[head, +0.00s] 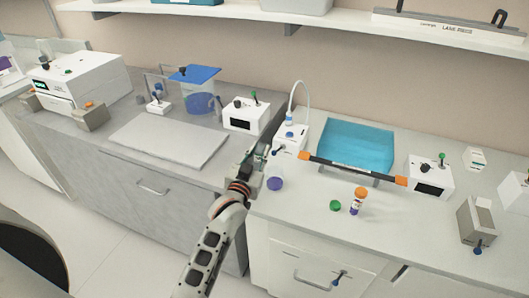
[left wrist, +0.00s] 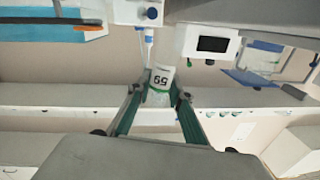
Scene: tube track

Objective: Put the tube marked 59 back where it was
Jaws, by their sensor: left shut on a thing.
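The tube marked 59 (left wrist: 161,78) shows in the left wrist view, its white label with a green line and the number upside down. My left gripper (left wrist: 158,98) is shut on it, with one green finger on each side. In the head view my left gripper (head: 261,160) is over the counter between the grey worktop and the pale worktop. The tube is not clearly visible there. My right gripper is not in view.
Near my left gripper are a small flask with purple contents (head: 275,180) and a white dispenser (head: 290,138). A blue basin (head: 355,145) has a black-and-orange bar (head: 352,168) before it. A green cap (head: 335,205) and an orange-capped tube (head: 358,202) stand in front.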

